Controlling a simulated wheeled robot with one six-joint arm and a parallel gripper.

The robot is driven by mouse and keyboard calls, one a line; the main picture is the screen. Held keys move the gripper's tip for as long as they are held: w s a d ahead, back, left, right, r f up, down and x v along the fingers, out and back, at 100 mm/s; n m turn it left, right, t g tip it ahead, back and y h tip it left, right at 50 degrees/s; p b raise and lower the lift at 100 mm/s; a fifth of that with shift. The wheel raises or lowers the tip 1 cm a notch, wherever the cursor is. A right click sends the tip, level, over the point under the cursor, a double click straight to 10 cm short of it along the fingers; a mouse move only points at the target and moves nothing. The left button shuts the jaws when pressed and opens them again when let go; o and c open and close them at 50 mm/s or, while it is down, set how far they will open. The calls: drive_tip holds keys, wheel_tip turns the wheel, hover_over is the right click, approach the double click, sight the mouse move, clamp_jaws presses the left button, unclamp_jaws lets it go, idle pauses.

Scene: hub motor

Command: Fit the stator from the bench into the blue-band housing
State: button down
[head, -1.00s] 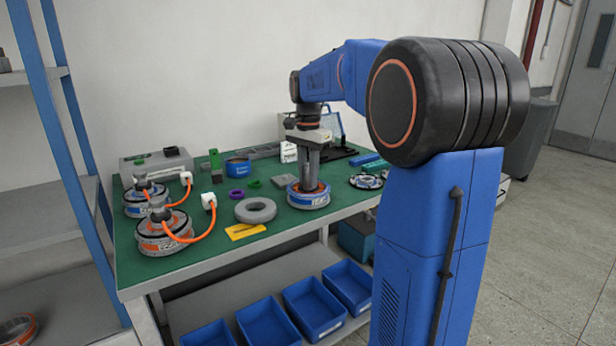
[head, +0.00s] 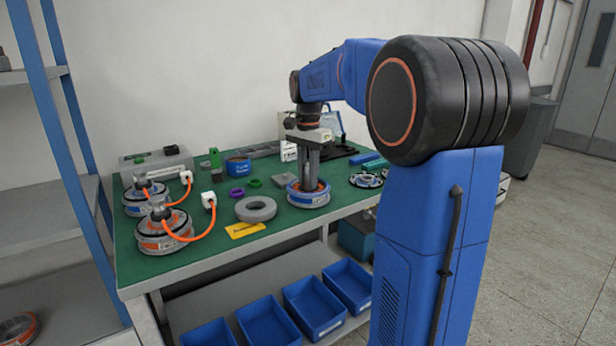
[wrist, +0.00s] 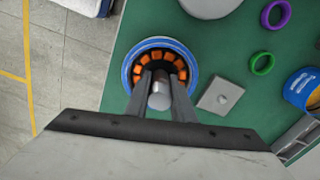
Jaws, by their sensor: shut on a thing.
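The blue-band housing (head: 308,199) stands on the green bench near its front edge; its blue rim also shows in the wrist view (wrist: 129,68). The stator (wrist: 160,57), a ring of orange coils around a silver centre, sits inside the housing's rim and looks level and roughly centred. How deep it sits is hard to tell. My gripper (wrist: 159,90) points straight down over the housing, its fingers shut on the stator's middle; in the head view it stands above the housing (head: 314,178). The fingertips are partly hidden by the rim in the head view.
A grey ring (head: 256,209), a yellow card (head: 245,230) and a small grey block (head: 283,181) lie left of the housing. Motor units with orange cables (head: 164,237) stand at the bench's left. A flat round part (head: 367,181) lies to the right. Blue bins (head: 313,305) sit below.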

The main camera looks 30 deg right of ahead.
idle(0.3)
drive_tip(key=c, duration=1.4)
unclamp_jaws()
drive_tip(key=shift+c, duration=0.2)
wheel_tip(320, 180, up, 18)
drive_tip(key=shift+f, duration=0.25)
drive_tip(key=s+a+f+n+t, duration=0.1)
drive_tip(key=s+a+f+n, duration=0.4)
drive_tip(key=s, duration=0.3)
drive_tip(key=s+a+f+n+t, duration=0.1)
drive_tip(key=s+a+f+n, duration=0.2)
drive_tip(key=s+a+f, duration=0.4)
drive_tip(key=s+a+f+n+t, duration=0.2)
drive_tip(key=s+f+n, duration=0.4)
drive_tip(key=s+f, duration=0.9)
wheel_tip(320, 180, down, 2)
drive_tip(key=shift+a+f+n+t, duration=0.1)
drive_tip(key=shift+a+n+t, duration=0.25)
drive_tip(key=shift+a, duration=0.45)
